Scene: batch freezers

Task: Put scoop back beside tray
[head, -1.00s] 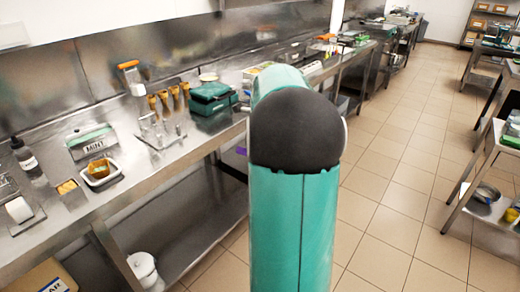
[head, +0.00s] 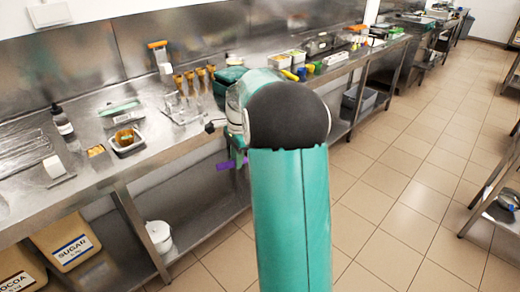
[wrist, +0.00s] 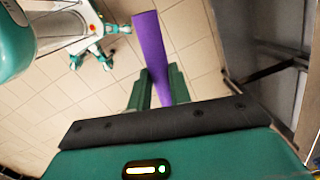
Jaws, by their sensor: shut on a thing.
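In the wrist view, my gripper (wrist: 158,78) is shut on a long flat purple piece, which looks like the handle of the scoop (wrist: 149,42). In the head view, a short purple part of the scoop (head: 227,165) shows beside my arm, in front of the counter's edge; my arm hides most of the gripper. A small white-rimmed tray (head: 140,146) with an amber item in it sits on the steel counter, left of my arm. I cannot tell whether it is the task's tray.
The steel counter (head: 85,190) runs along the left wall. Sugar and cocoa bins (head: 68,242) stand below. Tiled floor (head: 400,200) is open at right.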

